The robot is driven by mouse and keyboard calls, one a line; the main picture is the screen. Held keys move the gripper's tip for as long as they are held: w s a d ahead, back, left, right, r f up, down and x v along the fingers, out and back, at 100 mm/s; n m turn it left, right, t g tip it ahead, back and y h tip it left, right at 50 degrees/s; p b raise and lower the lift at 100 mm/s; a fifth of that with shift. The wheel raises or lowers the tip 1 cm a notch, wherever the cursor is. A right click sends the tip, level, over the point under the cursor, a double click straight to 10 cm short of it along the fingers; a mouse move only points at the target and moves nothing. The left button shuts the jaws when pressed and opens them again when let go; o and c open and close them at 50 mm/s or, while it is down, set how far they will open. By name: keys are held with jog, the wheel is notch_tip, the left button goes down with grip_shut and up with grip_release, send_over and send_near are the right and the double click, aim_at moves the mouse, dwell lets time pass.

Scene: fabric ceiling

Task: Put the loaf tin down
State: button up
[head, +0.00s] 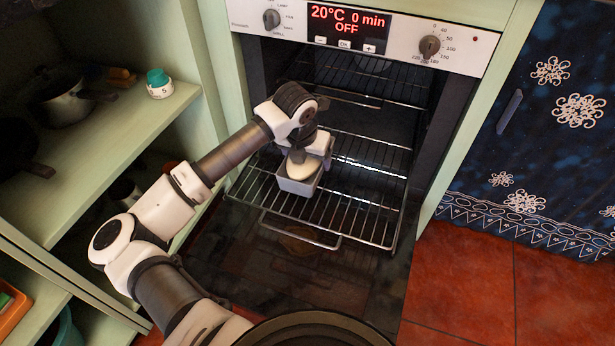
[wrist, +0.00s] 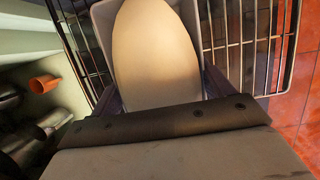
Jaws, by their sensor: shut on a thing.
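The grey loaf tin (head: 297,187) is at the left part of the pulled-out oven rack (head: 350,215), with a pale loaf of dough (head: 300,169) in it. I cannot tell if its base touches the bars or hangs just above. My gripper (head: 312,160) is over the tin from behind and shut on it. In the wrist view the tin's light rim (wrist: 192,25) frames the dough (wrist: 155,60), and my gripper (wrist: 162,90) has a dark finger at either side. The tin looks about level. Its near end is hidden by my gripper in the wrist view.
The oven (head: 365,28) is open, its display reading OFF, with another rack (head: 375,85) higher inside. The rack is bare right of the tin. Open shelves (head: 110,140) with pans and a teal-and-white timer (head: 159,83) stand left. A dark blue snowflake-patterned front (head: 560,100) is right.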

jog(key=shift+f+b, duration=0.65)
jog(key=shift+f, duration=2.35)
jog(key=shift+f, duration=0.15)
jog(key=o, duration=1.3)
jog(key=shift+o, duration=0.2)
jog(key=p+v, duration=0.3)
jog(key=v, duration=0.9)
